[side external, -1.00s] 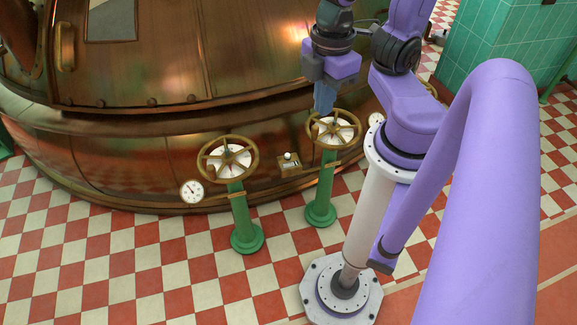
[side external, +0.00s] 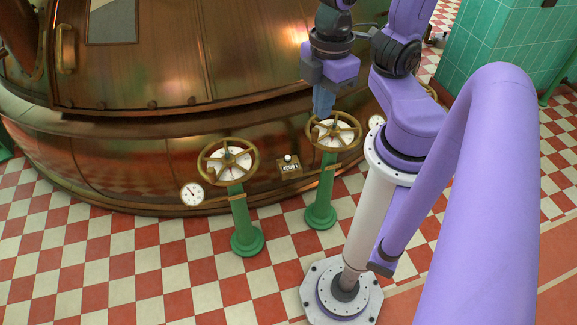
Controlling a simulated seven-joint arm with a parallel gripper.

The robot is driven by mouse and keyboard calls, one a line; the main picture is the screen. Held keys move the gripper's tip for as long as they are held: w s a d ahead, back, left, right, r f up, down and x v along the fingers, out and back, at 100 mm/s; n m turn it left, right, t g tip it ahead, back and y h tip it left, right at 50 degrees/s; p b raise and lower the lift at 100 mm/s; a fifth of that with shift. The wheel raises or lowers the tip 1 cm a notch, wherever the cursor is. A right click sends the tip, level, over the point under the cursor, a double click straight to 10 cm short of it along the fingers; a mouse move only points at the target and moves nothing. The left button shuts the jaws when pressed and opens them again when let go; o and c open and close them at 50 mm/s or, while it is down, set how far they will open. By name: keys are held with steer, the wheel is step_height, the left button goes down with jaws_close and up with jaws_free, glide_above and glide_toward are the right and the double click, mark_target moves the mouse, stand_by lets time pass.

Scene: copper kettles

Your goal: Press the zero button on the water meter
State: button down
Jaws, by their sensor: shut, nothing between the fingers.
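The water meter (side external: 289,169) is a small brass-coloured box with a counter window, low against the copper kettle between two valve wheels. A round white button (side external: 288,158) stands on its top. My gripper (side external: 323,112) points down with its blue fingers shut and empty. In the picture its tips are above and right of the meter, at the back rim of the right valve wheel. They are apart from the button. Whether they touch the wheel I cannot tell.
The left valve wheel (side external: 228,162) and right valve wheel (side external: 334,131) stand on green posts either side of the meter. A white dial gauge (side external: 192,194) sits at left. The copper kettle (side external: 130,160) rises behind. The checked floor in front is open.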

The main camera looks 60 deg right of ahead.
steer(key=w+a+f+m, duration=0.1)
steer(key=w+a+f, duration=0.15)
steer(key=w, duration=0.25)
steer(key=w+a+f+m+t+y, duration=0.1)
steer(key=w+f, duration=0.2)
steer(key=w, duration=0.1)
steer(key=w+a+f+m, duration=0.1)
steer(key=w+a+f, duration=0.15)
steer(key=w, duration=0.25)
steer(key=w+d+f+m+t, duration=0.1)
steer(key=w+d+f+t, duration=0.1)
steer(key=w+d+f, duration=0.35)
steer(key=w+d+f+m+t, duration=0.1)
steer(key=w+d+f+m, duration=0.1)
steer(key=w+f, duration=0.55)
steer(key=w+d+f+m+t+h, duration=0.2)
steer(key=w+d+f+h, duration=0.15)
steer(key=d+f, duration=1)
steer(key=s+d+f+m+h, duration=0.1)
steer(key=s+d+f, duration=0.2)
steer(key=d, duration=0.3)
steer(key=s+d+f+m+t+h, duration=0.1)
steer(key=s+d+f+h, duration=0.1)
steer(key=s+d+f, duration=0.2)
steer(key=shift+s+d+f+t, duration=0.2)
steer(key=shift+s+d+t, duration=0.1)
steer(key=shift+s+d, duration=0.8)
